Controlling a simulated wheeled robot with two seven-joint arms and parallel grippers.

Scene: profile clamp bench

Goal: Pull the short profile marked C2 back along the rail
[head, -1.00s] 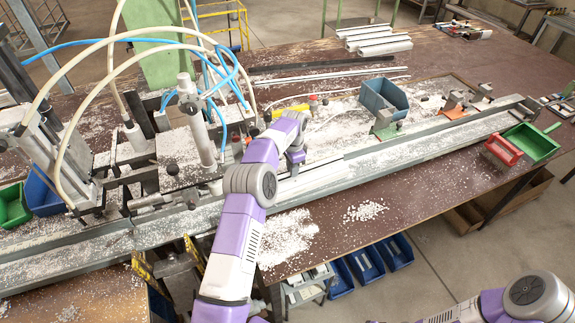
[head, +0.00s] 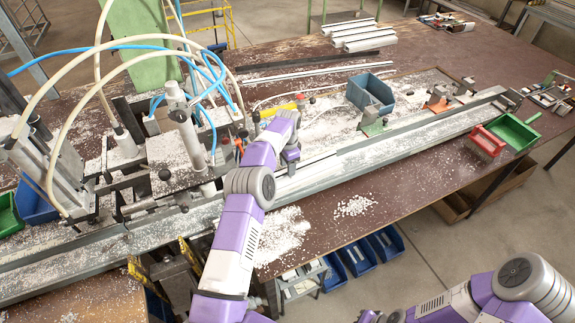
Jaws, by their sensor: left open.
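A pale profile (head: 318,168) lies along the long grey rail (head: 415,133) that runs across the bench. Its marking is too small to read, so I cannot tell whether it is C2. My left gripper (head: 291,167) is open and points down at the rail, at the left part of this profile. My forearm and wrist hide part of the rail there, and contact between fingers and profile cannot be made out. My right arm shows at the lower right, but its gripper fingers are not visible.
A clamp machine (head: 180,150) with hoses stands left of my left arm. A blue-grey bin (head: 371,92) stands behind the rail. A red bin (head: 487,141) and a green bin (head: 515,132) are at the right. White chips lie on the bench; its front right is mostly clear.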

